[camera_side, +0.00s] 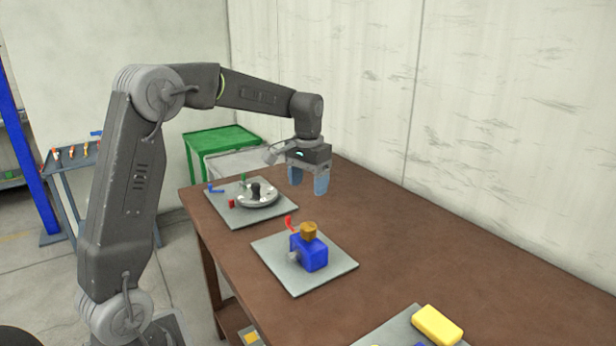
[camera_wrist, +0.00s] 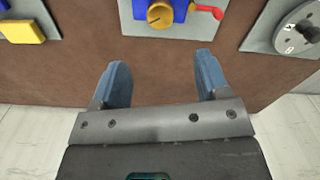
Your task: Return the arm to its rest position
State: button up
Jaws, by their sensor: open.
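My gripper (camera_side: 308,182) hangs above the brown table (camera_side: 400,236), on the far side of the plates, with its blue fingers apart and nothing between them. It also shows in the wrist view (camera_wrist: 160,78), where bare table lies between the fingertips. The blue screw jack (camera_side: 312,254) with an orange-brown top (camera_side: 308,230) and a red handle (camera_side: 289,223) stands upright on a grey plate (camera_side: 335,275). In the wrist view the orange-brown top (camera_wrist: 159,14) lies beyond the fingers, apart from them.
Another grey plate (camera_side: 222,212) holds a round grey dial (camera_side: 258,198) with a black knob and small coloured levers. A yellow block (camera_side: 437,325) is on a plate at the near edge. A wall (camera_side: 500,120) runs behind the table. The table's right side is clear.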

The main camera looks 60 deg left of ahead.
jog(key=shift+r, duration=0.7)
jog(key=s+d+r+m+t, duration=0.25)
jog(key=s+d+r, duration=0.25)
jog(key=s+d, duration=0.6)
jog(key=s+d+f+t, duration=0.3)
jog(key=s+d, duration=0.3)
jog(key=s, duration=0.5)
jog(key=shift+s+f, duration=0.3)
jog(key=shift+f, duration=0.05)
jog(key=shift+w+a, duration=0.1)
